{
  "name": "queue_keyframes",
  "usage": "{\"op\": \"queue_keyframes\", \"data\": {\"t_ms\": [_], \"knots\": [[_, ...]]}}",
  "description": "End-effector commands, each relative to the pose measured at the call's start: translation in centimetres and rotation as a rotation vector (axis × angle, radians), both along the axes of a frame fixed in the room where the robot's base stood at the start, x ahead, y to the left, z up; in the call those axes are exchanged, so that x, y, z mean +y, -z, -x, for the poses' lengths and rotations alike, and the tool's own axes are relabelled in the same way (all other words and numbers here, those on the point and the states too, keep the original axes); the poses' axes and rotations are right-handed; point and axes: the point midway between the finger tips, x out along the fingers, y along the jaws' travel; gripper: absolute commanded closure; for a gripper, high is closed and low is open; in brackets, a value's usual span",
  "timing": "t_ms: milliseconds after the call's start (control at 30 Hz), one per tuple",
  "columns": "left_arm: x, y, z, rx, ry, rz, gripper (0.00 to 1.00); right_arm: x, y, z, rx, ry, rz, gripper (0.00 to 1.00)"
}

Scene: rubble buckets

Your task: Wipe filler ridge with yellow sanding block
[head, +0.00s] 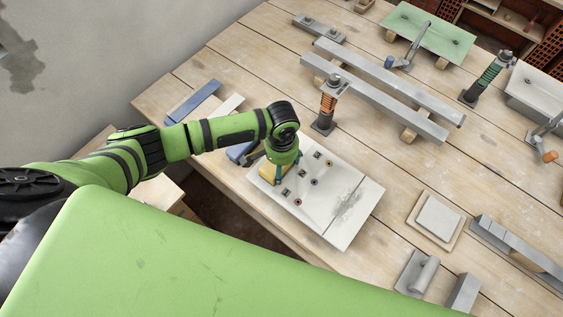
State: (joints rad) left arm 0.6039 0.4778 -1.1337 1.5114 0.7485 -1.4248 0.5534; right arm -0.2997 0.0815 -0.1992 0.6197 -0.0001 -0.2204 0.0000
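A pale grey panel (318,222) lies on the wooden workbench, with several small dark and coloured fittings on its left half. A rough grey streak (346,203), which looks like the filler ridge, shows on its right half, near a thin seam. My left gripper (283,171) points down over the panel's upper left end, apart from the streak. Its fingers appear closed around the yellow sanding block (268,173), which is partly hidden by the gripper. Whether the block touches the panel is unclear. My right gripper is out of view.
A post with an orange spring (328,103) stands close behind the panel. Blue and pale strips (193,102) lie to the left. Long grey bars (385,88) lie behind.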

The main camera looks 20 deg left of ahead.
Motion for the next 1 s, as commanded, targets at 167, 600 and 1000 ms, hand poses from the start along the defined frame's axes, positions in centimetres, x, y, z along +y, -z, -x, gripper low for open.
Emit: {"op": "queue_keyframes", "data": {"t_ms": [167, 600, 1000], "knots": [[0.0, 0.5, 0.0, 0.000, 0.000, 0.001, 0.60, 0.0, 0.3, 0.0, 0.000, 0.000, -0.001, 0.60], [-0.5, 1.1, -1.2, -0.002, 0.000, 0.002, 0.60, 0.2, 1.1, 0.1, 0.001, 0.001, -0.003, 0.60], [-1.3, 1.2, -3.4, -0.001, 0.000, 0.000, 0.60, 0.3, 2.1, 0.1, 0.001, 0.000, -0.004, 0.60]]}}
